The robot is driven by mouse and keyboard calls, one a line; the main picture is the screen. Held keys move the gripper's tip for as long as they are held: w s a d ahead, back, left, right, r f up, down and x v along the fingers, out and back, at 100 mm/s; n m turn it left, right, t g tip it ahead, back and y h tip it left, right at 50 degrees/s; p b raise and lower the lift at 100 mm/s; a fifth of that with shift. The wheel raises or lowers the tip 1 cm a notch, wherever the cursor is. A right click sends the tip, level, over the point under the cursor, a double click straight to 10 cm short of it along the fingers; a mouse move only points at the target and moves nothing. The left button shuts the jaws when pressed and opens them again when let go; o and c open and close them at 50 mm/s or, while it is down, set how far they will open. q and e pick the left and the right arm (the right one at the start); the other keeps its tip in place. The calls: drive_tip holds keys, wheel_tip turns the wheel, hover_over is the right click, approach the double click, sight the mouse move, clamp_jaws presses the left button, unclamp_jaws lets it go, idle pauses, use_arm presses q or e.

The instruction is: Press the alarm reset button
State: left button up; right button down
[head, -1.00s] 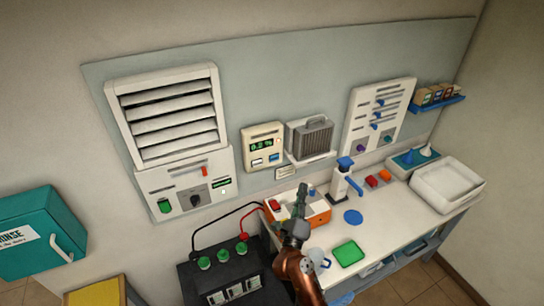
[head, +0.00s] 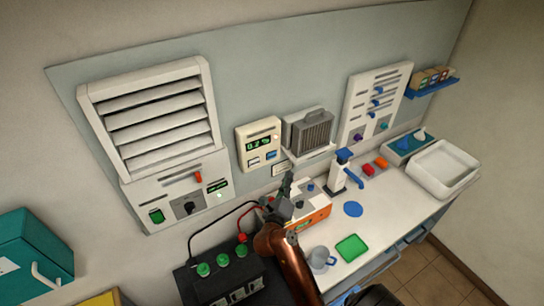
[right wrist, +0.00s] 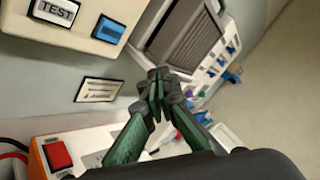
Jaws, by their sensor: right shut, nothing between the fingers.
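A cream alarm box (head: 258,137) with a green-lit display hangs on the wall panel. On its lower front are a white button (head: 253,162) and a blue button (head: 271,155). In the right wrist view the white button (right wrist: 56,11) reads TEST, and the blue button (right wrist: 109,28) beside it has no label I can read. My right gripper (head: 288,182) is shut and empty, in front of the wall, below and right of the blue button. In the right wrist view its fingertips (right wrist: 158,85) are together and appear apart from the box. My left gripper is not in view.
A grey heater-like unit (head: 311,130) sits on a wall shelf right of the box. Below is an orange-and-white device (head: 318,208) on the bench, with a black battery unit (head: 225,275) and cables left of it. A small label plate (right wrist: 99,91) is under the box.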

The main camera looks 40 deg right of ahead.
sight(272, 156)
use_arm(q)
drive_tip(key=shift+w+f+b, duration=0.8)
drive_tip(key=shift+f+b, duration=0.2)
use_arm(e)
drive_tip(key=w+d, duration=0.1)
drive_tip(key=w, duration=0.7)
drive_tip(key=shift+w, duration=0.3)
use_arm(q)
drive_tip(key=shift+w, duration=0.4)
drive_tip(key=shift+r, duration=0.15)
use_arm(e)
drive_tip(key=shift+w, duration=0.1)
use_arm(q)
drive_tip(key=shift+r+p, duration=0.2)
drive_tip(key=shift+p, duration=0.1)
use_arm(e)
drive_tip(key=shift+w, duration=0.3)
